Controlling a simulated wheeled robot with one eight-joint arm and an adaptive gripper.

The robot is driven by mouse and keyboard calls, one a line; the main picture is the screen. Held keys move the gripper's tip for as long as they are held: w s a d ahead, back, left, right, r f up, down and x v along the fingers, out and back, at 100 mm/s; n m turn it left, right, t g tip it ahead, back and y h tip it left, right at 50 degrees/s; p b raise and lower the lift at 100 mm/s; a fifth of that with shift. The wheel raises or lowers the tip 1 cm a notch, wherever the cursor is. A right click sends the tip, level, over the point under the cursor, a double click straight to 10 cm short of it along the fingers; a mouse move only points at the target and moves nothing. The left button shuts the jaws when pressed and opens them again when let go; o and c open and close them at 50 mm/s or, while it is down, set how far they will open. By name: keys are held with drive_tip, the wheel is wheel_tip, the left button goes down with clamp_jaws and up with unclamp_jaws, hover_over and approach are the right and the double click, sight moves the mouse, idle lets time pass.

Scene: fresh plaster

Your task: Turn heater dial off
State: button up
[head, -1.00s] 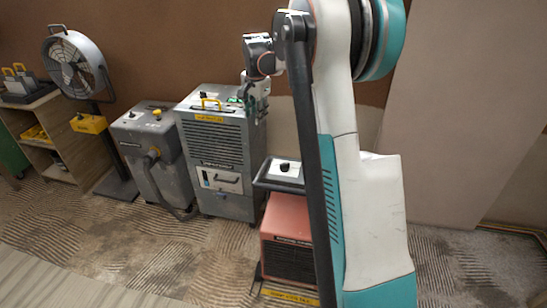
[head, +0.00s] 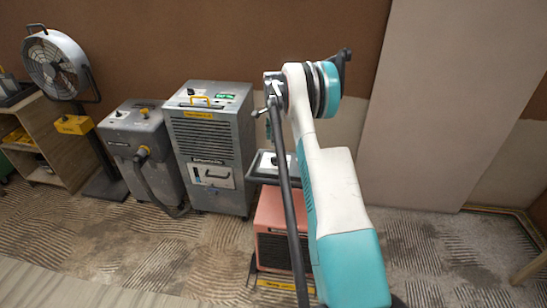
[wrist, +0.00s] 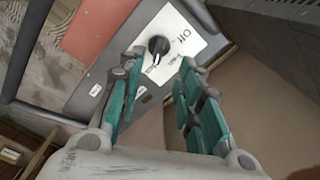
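The heater (head: 270,214) is a salmon-red box with a dark grille, standing on the floor at middle in the head view. Its black dial (wrist: 159,45) sits on a white label plate (wrist: 186,28) in the wrist view, with "Off" printed to the right of the knob. A white mark shows on the knob's lower side, apart from the "Off" print. My gripper (wrist: 162,62) is open, its teal fingers apart and empty, with the dial beyond and between the tips. I cannot tell how far the tips are from it. In the head view my arm partly hides the heater.
A grey dehumidifier-like unit (head: 213,135) stands left of the heater, then a grey machine with a hose (head: 137,130), a fan (head: 55,65) and a wooden shelf (head: 70,172). A dark tray-like rim (head: 263,176) surrounds the heater's top.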

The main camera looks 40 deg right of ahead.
sight(276, 160)
wheel_tip(276, 160, down, 11)
drive_tip(key=shift+r+b, duration=0.15)
drive_tip(key=shift+b, duration=1.05)
drive_tip(key=shift+c, duration=0.4)
clamp_jaws()
